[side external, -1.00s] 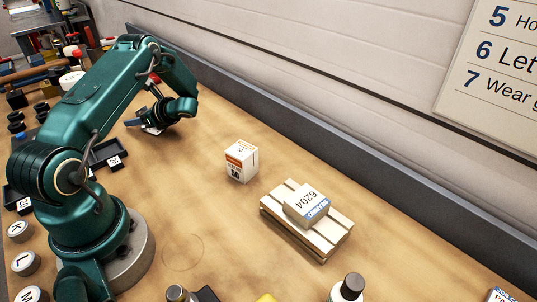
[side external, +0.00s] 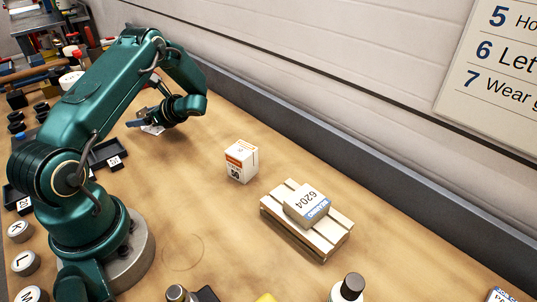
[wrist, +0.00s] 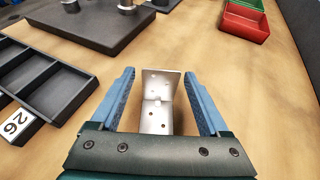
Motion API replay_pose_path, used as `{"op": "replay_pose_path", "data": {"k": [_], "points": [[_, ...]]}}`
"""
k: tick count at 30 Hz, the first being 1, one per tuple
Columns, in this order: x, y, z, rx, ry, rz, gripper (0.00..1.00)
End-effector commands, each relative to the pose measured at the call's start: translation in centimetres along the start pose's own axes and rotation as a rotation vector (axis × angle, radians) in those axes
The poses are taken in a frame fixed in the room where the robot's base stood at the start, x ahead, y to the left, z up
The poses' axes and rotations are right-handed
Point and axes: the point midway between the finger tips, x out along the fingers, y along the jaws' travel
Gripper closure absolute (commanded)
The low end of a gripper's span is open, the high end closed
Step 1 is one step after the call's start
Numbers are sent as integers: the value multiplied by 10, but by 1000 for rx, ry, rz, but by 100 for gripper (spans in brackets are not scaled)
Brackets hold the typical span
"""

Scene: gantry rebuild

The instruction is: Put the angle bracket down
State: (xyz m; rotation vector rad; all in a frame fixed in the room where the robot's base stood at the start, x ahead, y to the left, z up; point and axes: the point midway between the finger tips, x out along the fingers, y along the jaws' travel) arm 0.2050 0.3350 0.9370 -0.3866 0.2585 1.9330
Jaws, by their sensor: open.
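The angle bracket (wrist: 157,108) is a silvery L-shaped metal piece with holes, seen in the wrist view between my two blue fingers. My gripper (wrist: 158,82) is open, with a gap between each finger and the bracket. One plate of the bracket faces up near the gripper and the other rises at its far side; it appears to rest on the wooden bench. In the side view my gripper (side external: 148,122) is low over the far left of the bench, and the bracket (side external: 153,129) shows only as a small pale patch beside it.
A black compartment tray (wrist: 48,82) labelled 26 lies left of my gripper, with a dark plate (wrist: 95,22) beyond. A white box (side external: 241,160) and a pallet (side external: 330,236) carrying a 6204 box stand on the bench. Bench right of the bracket is clear.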

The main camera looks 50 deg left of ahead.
Motion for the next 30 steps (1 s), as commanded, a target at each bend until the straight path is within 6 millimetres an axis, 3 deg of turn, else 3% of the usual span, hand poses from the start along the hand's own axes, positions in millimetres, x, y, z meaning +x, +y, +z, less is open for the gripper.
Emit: {"op": "replay_pose_path", "data": {"k": [3,9,18,23,30], "points": [[-29,-2,0,0,0,-7,21],[-67,-1,0,0,0,-4,21],[-95,1,2,-26,20,-1,21],[-124,12,13,-171,137,3,21],[-191,49,23,-492,432,37,21]]}}
